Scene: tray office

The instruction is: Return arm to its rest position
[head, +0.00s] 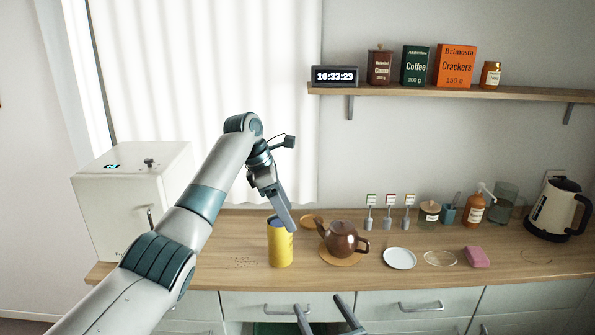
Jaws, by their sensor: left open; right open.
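My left arm (205,195) comes in from the lower left, reaches up and bends down at the wrist. My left gripper (284,222) points down over the counter, open, beside and partly in front of the top of a yellow can (280,246). Whether it touches the can I cannot tell. My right gripper (328,312) shows only as two spread fingers at the bottom edge, open, in front of the drawers; the rest of that arm is out of view. I see nothing held in either gripper.
On the wooden counter (210,243), a brown teapot (342,238) stands right of the can. A white plate (400,258), pink sponge (477,257) and kettle (558,209) are farther right. A white box (128,205) stands left. A shelf (440,91) is above.

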